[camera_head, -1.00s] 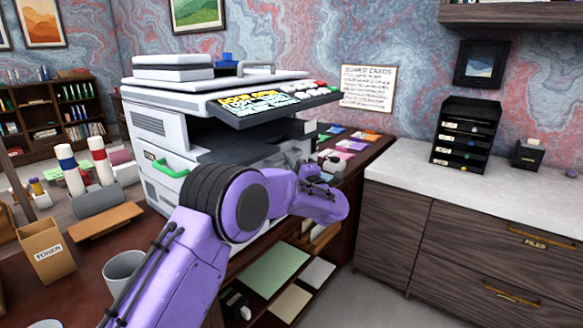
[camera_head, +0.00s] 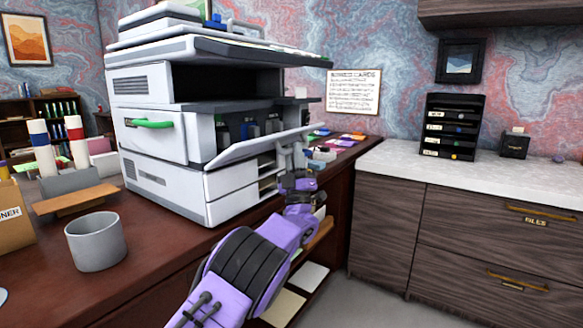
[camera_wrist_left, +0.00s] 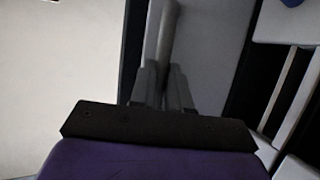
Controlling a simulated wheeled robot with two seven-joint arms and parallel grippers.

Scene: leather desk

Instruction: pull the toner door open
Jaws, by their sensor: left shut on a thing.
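The toner door (camera_head: 258,146) is a pale flap on the front of the white printer (camera_head: 190,130). It is tilted outward and down, and several dark and grey cartridges (camera_head: 248,129) show in the opening behind it. My left gripper (camera_head: 290,158) is at the door's right outer end. In the left wrist view its fingers (camera_wrist_left: 164,88) are shut on a grey bar, the door handle (camera_wrist_left: 168,38). The exact grip is dark and partly hidden by the wrist. My right gripper is in no view.
A green handle (camera_head: 153,123) is on the printer's left side. A grey cup (camera_head: 96,241), a cardboard toner box (camera_head: 10,215) and white bottles with coloured bands (camera_head: 41,147) stand to the left. A pale counter (camera_head: 430,175) is at the right, with floor between.

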